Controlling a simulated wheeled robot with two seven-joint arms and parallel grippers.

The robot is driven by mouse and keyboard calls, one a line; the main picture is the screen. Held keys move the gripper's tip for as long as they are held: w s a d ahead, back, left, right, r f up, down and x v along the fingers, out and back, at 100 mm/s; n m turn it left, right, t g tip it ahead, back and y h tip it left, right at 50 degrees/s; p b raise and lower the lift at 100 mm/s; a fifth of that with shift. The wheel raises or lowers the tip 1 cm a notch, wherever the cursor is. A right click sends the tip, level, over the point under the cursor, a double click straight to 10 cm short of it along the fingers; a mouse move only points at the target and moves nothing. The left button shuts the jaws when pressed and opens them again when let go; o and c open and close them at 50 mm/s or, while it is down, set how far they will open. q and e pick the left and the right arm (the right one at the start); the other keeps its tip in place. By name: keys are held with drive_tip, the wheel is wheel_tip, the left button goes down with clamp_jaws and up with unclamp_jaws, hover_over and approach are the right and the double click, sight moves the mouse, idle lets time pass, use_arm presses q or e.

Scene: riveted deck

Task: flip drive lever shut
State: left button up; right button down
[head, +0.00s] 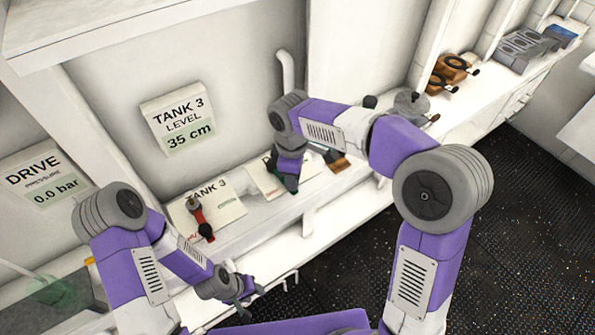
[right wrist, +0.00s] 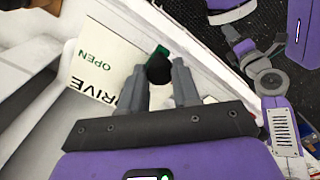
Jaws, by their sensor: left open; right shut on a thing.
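The drive lever shows in the right wrist view as a round black knob (right wrist: 158,71) between my right gripper's fingers (right wrist: 159,80), with a bit of green (right wrist: 161,50) beyond it. The fingers are shut on it. The drive plate (right wrist: 100,68) beside it reads "DRIVE" and "OPEN". In the head view, my right gripper (head: 289,184) is over the drive plate (head: 262,179) and hides the lever and part of the plate. My left gripper (head: 243,296) is open and empty, low in front of the ledge.
A red lever with a black knob (head: 204,230) stands at the TANK 3 plate (head: 226,190), left of the drive plate. Signs read tank level 35 cm (head: 178,119) and drive pressure 0.0 bar (head: 44,180). Valves with orange bodies (head: 452,72) sit further right on the ledge. Dark floor (head: 530,190) is clear.

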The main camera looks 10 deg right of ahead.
drive_tip(key=shift+s+a+m, duration=0.1)
drive_tip(key=shift+a+m, duration=0.15)
drive_tip(key=shift+m, duration=0.05)
drive_tip(key=c, duration=0.8)
unclamp_jaws()
wheel_tip(320, 180, up, 8)
drive_tip(key=shift+f+p, duration=0.2)
drive_tip(key=shift+p, duration=0.1)
